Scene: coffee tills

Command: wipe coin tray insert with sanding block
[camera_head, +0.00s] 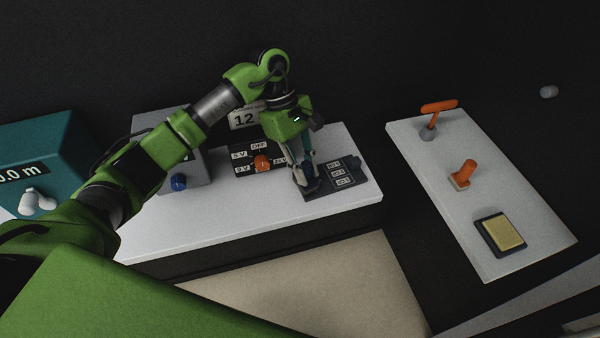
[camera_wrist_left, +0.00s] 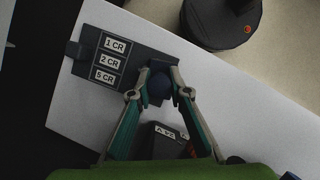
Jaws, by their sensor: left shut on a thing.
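The coin tray insert (camera_head: 322,194) is a dark flat tray with three white labels, lying on the white counter in the head view. In the left wrist view the coin tray insert (camera_wrist_left: 97,41) shows labels 1 CR, 2 CR and 5 CR. My left gripper (camera_head: 306,183) points down over the tray's left part, beside the labels. It is shut on a small dark block with a rounded blue grip, which I take as the sanding block (camera_wrist_left: 157,88). The block is at the tray surface; I cannot tell whether it touches. My right gripper is not in view.
A selector panel with an orange knob (camera_head: 262,162) lies just left of the tray. A grey box with a blue knob (camera_head: 179,182) stands farther left, near a teal scale (camera_head: 50,158). A separate white table (camera_head: 482,240) at right holds orange tools and a yellow pad (camera_head: 502,233).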

